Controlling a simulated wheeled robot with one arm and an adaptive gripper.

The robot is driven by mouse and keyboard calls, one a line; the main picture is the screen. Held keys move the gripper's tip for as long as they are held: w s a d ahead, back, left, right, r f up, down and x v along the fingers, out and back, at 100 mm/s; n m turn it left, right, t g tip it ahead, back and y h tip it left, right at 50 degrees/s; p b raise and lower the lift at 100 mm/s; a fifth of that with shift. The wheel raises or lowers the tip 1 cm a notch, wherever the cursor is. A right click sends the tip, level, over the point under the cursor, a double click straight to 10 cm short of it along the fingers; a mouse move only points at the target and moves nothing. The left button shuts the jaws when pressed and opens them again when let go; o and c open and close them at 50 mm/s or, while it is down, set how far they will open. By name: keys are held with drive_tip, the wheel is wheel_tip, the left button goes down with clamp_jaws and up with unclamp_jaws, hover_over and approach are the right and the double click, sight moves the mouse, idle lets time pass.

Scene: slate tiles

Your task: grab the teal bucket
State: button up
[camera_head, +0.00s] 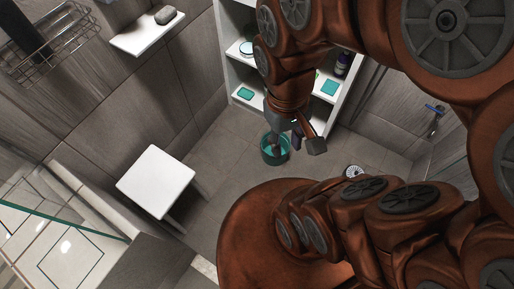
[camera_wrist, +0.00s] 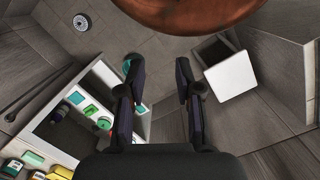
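The teal bucket (camera_head: 267,156) stands on the tiled floor in front of the white shelf in the head view. My gripper (camera_head: 297,147) hangs over its right side there, and one finger covers part of the bucket. In the wrist view my gripper (camera_wrist: 157,64) is open, with nothing between its two dark fingers. A small piece of teal, seemingly the bucket (camera_wrist: 126,66), shows beside the left fingertip; the finger hides most of it. I cannot tell whether the finger touches it.
A white shelf unit (camera_head: 239,75) with teal items and bottles stands behind the bucket. A white stool (camera_head: 156,181) is to the left. A round floor drain (camera_head: 353,171) lies to the right. A glass edge (camera_head: 70,222) is at lower left. Open floor lies around the bucket.

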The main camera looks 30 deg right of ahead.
drive_tip(key=w+d+f+t+h+b, duration=0.25)
drive_tip(key=w+d+f+b, duration=0.75)
drive_tip(key=w+d+f, duration=0.55)
drive_tip(key=w+d+f+t+h+b, duration=0.25)
drive_tip(key=w+d+f+b, duration=0.8)
drive_tip(key=d+f, duration=0.8)
drive_tip(key=n+t+y+b, duration=0.3)
drive_tip(key=t+y+b, duration=0.55)
drive_tip(key=b, duration=0.95)
approach(287, 138)
drive_tip(key=shift+t, duration=0.65)
drive_tip(key=b+x, duration=0.1)
drive_tip(key=x, duration=0.2)
drive_tip(key=b+x, duration=0.2)
drive_tip(key=x, duration=0.1)
drive_tip(key=b+x, duration=0.2)
drive_tip(key=x, duration=0.2)
drive_tip(key=shift+s+f, duration=0.15)
drive_tip(key=shift+f, duration=0.2)
drive_tip(key=shift+w+a+f, duration=0.1)
drive_tip(key=shift+w, duration=0.45)
clamp_jaws()
